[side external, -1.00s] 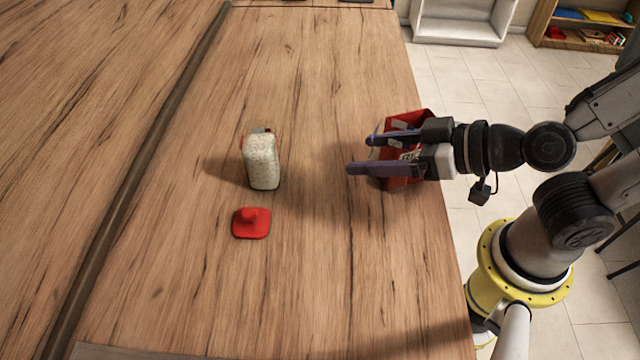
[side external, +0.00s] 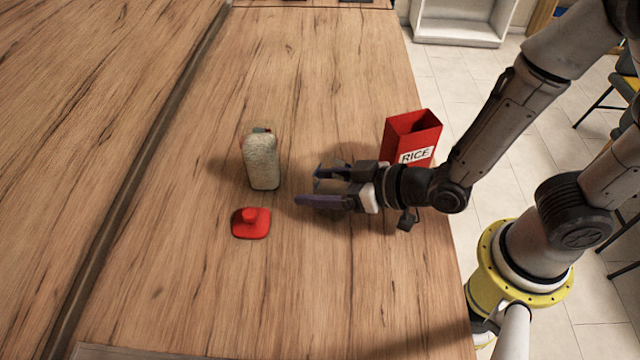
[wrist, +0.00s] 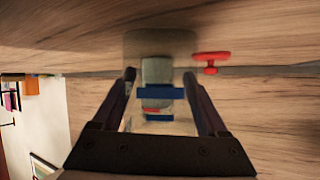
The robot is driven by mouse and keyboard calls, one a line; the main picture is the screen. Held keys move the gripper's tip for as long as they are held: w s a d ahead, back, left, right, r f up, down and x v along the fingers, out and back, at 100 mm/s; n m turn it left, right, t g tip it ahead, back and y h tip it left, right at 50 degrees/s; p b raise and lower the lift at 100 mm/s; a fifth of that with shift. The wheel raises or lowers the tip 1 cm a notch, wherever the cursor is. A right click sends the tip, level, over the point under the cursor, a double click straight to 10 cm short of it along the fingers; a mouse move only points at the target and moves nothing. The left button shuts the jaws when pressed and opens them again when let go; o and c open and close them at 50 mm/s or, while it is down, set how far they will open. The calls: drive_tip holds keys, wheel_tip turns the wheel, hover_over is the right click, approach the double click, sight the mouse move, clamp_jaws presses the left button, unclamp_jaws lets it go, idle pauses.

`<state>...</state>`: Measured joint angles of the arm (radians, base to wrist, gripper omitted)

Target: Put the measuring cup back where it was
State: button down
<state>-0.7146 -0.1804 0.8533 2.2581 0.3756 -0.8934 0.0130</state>
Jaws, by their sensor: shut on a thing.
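My gripper (side external: 310,186) is shut on the clear, greyish measuring cup (side external: 330,187), its fingers on either side of it, over the right part of the table. In the wrist view the see-through cup (wrist: 132,50) is between the fingers of my gripper (wrist: 160,77), with blue bands showing in or through it. I cannot tell from these views whether the cup touches the table. A pale, speckled jar (side external: 262,162) stands upright to the left of my gripper. A red lid with a knob (side external: 251,222) lies in front of the jar; it also shows in the wrist view (wrist: 211,58).
An open red box labelled RICE (side external: 412,135) stands near the table's right edge, just behind my gripper. A dark seam runs along the table's left. The front and back of the wooden table (side external: 300,300) are clear.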

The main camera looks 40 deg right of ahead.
drive_tip(key=shift+f, duration=0.2)
drive_tip(key=shift+f, duration=0.1)
unclamp_jaws()
drive_tip(key=shift+r, duration=0.25)
drive_tip(key=v, duration=1.2)
